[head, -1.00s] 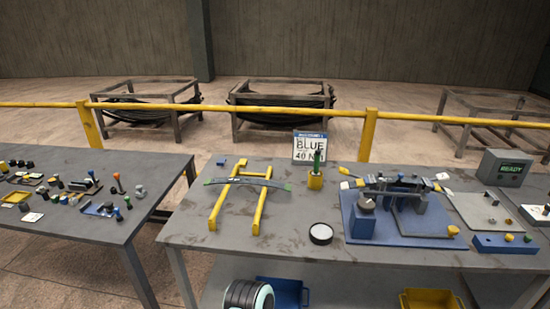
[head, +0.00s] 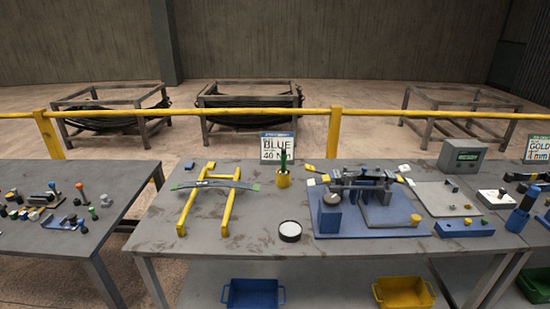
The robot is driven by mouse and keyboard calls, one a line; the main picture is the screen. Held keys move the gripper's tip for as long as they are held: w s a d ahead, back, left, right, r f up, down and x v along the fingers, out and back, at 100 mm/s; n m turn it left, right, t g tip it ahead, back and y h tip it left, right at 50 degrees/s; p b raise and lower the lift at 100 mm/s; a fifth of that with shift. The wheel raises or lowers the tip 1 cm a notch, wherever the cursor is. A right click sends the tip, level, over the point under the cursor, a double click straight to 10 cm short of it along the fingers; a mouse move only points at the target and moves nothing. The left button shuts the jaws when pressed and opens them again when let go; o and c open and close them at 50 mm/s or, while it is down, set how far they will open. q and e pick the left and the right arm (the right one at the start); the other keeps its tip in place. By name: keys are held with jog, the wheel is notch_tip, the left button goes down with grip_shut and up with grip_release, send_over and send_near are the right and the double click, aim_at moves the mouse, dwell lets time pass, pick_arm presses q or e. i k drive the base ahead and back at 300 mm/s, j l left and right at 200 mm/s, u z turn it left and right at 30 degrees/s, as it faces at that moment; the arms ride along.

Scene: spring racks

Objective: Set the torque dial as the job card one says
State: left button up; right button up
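A job card (head: 278,146) stands upright at the back of the middle table. It has a blue header and reads "BLUE" with "40 N" below; the rest is too small or hidden behind the green-handled tool. A blue fixture (head: 391,229) on the table carries a round grey knob (head: 332,198) on a blue block at its left. This knob looks like a dial, but I cannot read any marks on it. Neither of my grippers shows.
A yellow stand (head: 186,213) bears a curved leaf spring. A black-rimmed round dish (head: 290,231) lies left of the fixture. A grey display box (head: 462,156) stands at the back right. A second card (head: 538,148) reads "GOLD". A yellow rail (head: 380,113) runs behind the tables.

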aim_at(502, 191)
jog(key=l+u, duration=0.5)
jog(key=u, duration=0.2)
jog(key=k+l+u, duration=0.1)
jog(key=l, duration=0.25)
jog(key=k+l+u, duration=0.15)
jog(key=l, duration=0.15)
jog(key=k+l+u, duration=0.1)
jog(key=l, duration=0.2)
jog(key=k+l, duration=0.25)
jog(key=l, duration=0.25)
jog(key=k+l+u, duration=0.15)
jog(key=l, duration=0.35)
jog(key=k+l, duration=0.4)
jog(key=k+l+u, duration=0.15)
jog(key=l, duration=0.4)
jog(key=k, duration=0.1)
